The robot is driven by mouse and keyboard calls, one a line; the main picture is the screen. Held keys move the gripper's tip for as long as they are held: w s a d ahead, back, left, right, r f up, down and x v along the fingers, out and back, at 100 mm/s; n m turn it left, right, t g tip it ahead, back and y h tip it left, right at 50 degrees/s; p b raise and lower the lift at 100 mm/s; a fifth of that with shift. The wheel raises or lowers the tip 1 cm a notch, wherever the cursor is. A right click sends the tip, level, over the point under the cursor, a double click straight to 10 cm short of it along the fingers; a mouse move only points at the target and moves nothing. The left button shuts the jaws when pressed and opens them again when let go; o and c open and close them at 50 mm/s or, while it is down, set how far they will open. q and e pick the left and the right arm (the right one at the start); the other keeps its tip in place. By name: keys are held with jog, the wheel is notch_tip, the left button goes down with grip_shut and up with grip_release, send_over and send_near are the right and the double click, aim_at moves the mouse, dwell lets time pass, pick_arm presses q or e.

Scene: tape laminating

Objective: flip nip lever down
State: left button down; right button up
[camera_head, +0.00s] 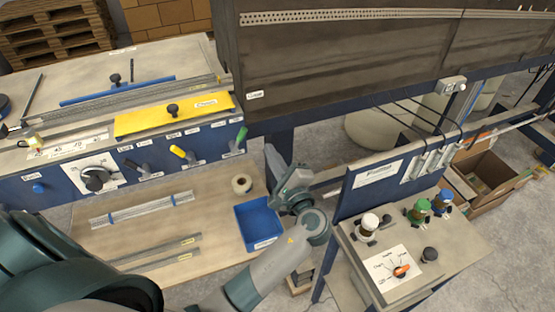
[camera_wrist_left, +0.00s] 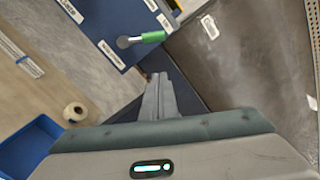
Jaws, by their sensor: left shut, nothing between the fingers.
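A row of levers sits on the blue front panel (camera_head: 63,190) of the machine in the head view: a green-handled lever (camera_head: 240,136), a yellow-handled lever (camera_head: 179,152) and a black-handled lever (camera_head: 132,164). Their labels are too small to read, so I cannot tell which one is marked nip. The green handle points up and to the right; it also shows in the left wrist view (camera_wrist_left: 152,37). My left gripper (camera_head: 270,150) is shut and empty, to the right of the green lever and apart from it. Its fingers (camera_wrist_left: 158,82) point toward the panel's edge. My right gripper is out of view.
A blue bin (camera_head: 246,213) and a tape roll (camera_head: 241,184) lie on the lower shelf (camera_head: 150,225). A dark machine housing (camera_head: 330,65) is above my left gripper. A control box (camera_head: 440,260) with knobs stands at the right. A yellow plate (camera_head: 150,121) lies on the machine top.

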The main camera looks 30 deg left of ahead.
aim_at(238, 137)
pick_arm(q)
jog(key=a+p, duration=0.1)
jog(key=a+r+p, duration=0.1)
jog(key=a, duration=0.1)
jog(key=a+r+p, duration=0.1)
jog(key=a+p, duration=0.1)
jog(key=shift+s+a, duration=0.1)
jog(key=shift+a, duration=0.05)
dwell(0.4)
